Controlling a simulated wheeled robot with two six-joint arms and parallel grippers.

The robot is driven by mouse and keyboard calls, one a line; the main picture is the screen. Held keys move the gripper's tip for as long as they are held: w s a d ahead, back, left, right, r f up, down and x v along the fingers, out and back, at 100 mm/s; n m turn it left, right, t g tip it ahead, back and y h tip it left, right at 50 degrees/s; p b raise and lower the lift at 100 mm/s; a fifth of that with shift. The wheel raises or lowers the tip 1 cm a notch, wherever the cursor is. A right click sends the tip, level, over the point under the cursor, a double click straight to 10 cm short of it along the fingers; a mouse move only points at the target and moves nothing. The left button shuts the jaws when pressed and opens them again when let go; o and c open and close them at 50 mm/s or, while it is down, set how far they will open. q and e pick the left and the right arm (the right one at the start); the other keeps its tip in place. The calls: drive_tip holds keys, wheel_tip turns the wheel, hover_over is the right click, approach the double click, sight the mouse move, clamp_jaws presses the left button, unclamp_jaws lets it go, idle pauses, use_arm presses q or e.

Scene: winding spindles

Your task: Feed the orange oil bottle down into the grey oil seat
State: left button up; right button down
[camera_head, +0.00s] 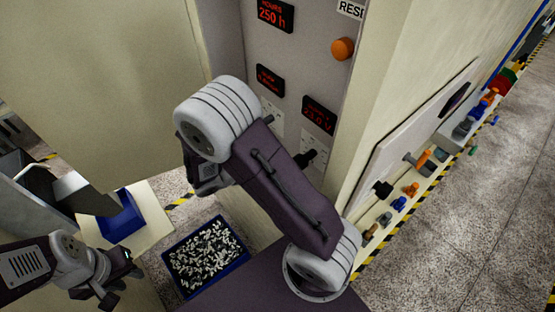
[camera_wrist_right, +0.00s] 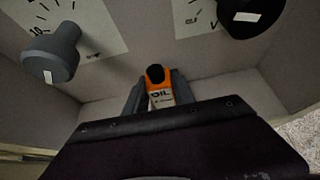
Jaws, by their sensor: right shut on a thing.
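The orange oil bottle (camera_wrist_right: 161,84), with a black cap and a white "OIL" label, shows in the right wrist view. My right gripper (camera_wrist_right: 158,97) is shut on it, with a grey finger on each side. The bottle's lower part is hidden behind the dark wrist housing. In the head view my right arm hides the bottle and the right fingers. I cannot make out the grey oil seat in either view. My left gripper (camera_head: 120,281) is at the lower left of the head view, with its dark fingers apart and nothing seen between them.
A grey machine panel carries displays and an orange knob (camera_head: 343,48). Close to the bottle in the wrist view are a grey knob (camera_wrist_right: 52,55) and a black knob (camera_wrist_right: 240,14). A blue bin (camera_head: 245,257) of small white parts stands below. Several coloured pieces line a shelf at right.

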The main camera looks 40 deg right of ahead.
drive_tip(key=shift+f+b, duration=1.3)
drive_tip(key=shift+f, duration=0.3)
drive_tip(key=c, duration=1)
unclamp_jaws()
drive_tip(key=shift+o, duration=0.2)
drive_tip(key=shift+a+r, duration=0.1)
drive_tip(key=b+v, duration=0.2)
drive_tip(key=v, duration=0.7)
drive_tip(key=shift+s, duration=0.1)
